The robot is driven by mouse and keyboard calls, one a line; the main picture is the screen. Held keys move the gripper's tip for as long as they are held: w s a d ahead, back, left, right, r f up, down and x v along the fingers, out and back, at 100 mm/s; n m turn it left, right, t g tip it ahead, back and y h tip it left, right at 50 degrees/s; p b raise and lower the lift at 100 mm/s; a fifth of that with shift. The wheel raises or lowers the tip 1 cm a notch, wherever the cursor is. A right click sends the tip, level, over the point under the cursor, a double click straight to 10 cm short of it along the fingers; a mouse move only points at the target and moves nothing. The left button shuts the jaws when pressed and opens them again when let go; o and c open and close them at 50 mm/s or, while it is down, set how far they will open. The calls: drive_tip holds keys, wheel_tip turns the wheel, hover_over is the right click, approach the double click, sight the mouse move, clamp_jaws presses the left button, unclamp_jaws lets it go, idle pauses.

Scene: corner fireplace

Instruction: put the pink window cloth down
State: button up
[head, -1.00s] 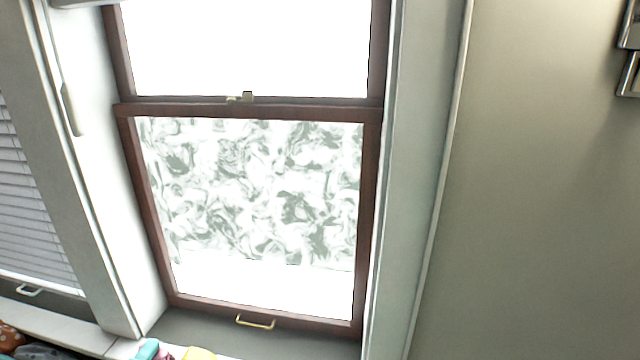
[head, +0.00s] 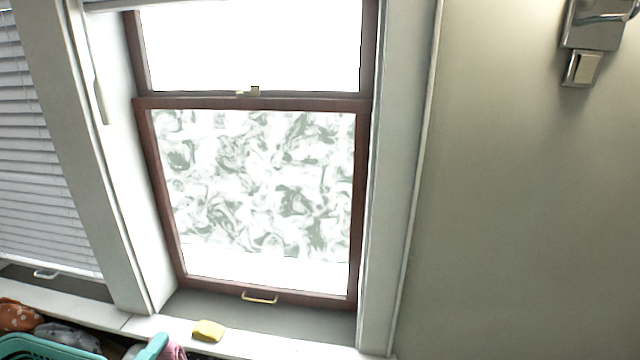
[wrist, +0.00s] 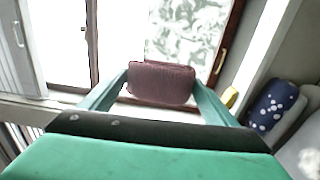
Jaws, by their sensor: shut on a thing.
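The pink window cloth (wrist: 162,84) shows in the wrist view as a dusky pink, folded pad between the two teal fingers of my gripper (wrist: 161,91). My gripper is shut on it from both sides. Behind it lie the window and the pale sill, and I see no surface clearly touching the cloth. In the head view a bit of the pink cloth (head: 174,351) shows at the bottom edge, beside a teal piece that looks like a finger of my gripper. The rest of the cloth and gripper is out of that frame.
A yellow sponge (head: 208,330) lies on the white sill (head: 262,346), which is bare to its right. A teal slatted basket (head: 48,345) and patterned cloths (head: 66,336) are at lower left. The brown-framed window (head: 365,200) has whitish smears. A blue dotted item (wrist: 272,106) is at right.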

drive_tip(key=w+d+f+n+y, duration=0.1)
drive_tip(key=w+d+f, duration=0.5)
drive_tip(key=w+f, duration=0.3)
drive_tip(key=w+d+f+y, duration=0.1)
drive_tip(key=w+d+f, duration=0.65)
drive_tip(key=f, duration=0.25)
drive_tip(key=s+d+f, duration=0.2)
drive_tip(key=d+f, duration=0.7)
drive_tip(key=s+d+f, duration=0.2)
drive_tip(key=d+f, duration=0.7)
drive_tip(key=f, duration=0.1)
drive_tip(key=shift+s, duration=0.2)
drive_tip(key=shift+f+h, duration=0.1)
drive_tip(key=shift+h, duration=0.3)
